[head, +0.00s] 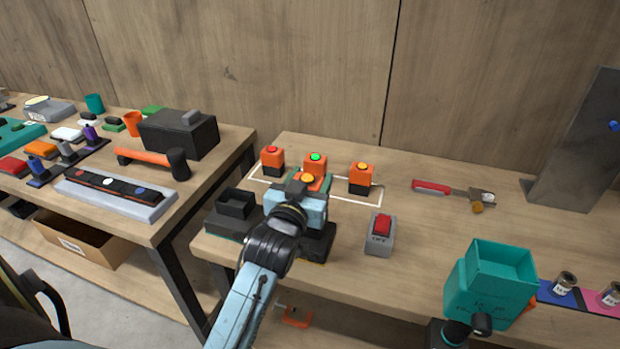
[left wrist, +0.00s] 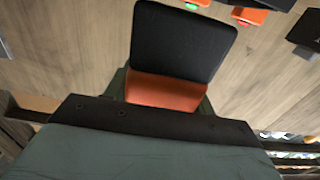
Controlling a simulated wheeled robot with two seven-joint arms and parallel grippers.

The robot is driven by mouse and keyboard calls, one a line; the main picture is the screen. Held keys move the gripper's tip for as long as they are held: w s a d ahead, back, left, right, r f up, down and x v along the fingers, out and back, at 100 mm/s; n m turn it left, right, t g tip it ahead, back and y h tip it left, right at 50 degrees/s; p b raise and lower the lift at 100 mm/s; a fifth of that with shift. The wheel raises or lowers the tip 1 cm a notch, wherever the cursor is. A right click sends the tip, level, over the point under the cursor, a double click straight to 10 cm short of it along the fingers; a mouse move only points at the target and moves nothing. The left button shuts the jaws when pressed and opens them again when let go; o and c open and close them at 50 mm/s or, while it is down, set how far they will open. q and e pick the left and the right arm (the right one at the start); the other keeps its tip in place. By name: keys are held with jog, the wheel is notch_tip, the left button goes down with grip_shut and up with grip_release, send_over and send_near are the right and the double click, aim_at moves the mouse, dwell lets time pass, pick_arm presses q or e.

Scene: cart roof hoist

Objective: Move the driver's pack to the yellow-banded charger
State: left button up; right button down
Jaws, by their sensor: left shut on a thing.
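My left gripper (head: 308,186) is shut on an orange and black pack, which shows in the left wrist view (left wrist: 178,45) between the fingers. In the head view the held pack has an amber top (head: 307,178) and is partly hidden by the gripper. Behind it are a red-topped pack (head: 272,161), a green-topped pack (head: 315,160) and an amber-topped pack (head: 361,180) by a white outline. Another dark charger (head: 235,208) with a teal edge is at left.
A red-handled tool (head: 450,190) lies further right. A teal open box (head: 490,285) stands at the front right. A second bench (head: 215,168) at left holds a hammer and several parts.

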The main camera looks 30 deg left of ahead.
pick_arm(q)
jog(key=shift+r+p, duration=0.1)
jog(key=shift+p, duration=0.2)
dwell(0.4)
jog(key=shift+f+b, duration=1.4)
jog(key=shift+f, duration=0.95)
jog(key=o, duration=1.3)
jog(key=shift+c, duration=0.2)
jog(key=v, duration=1.3)
jog(key=shift+s, duration=0.25)
jog(key=shift+f, duration=0.1)
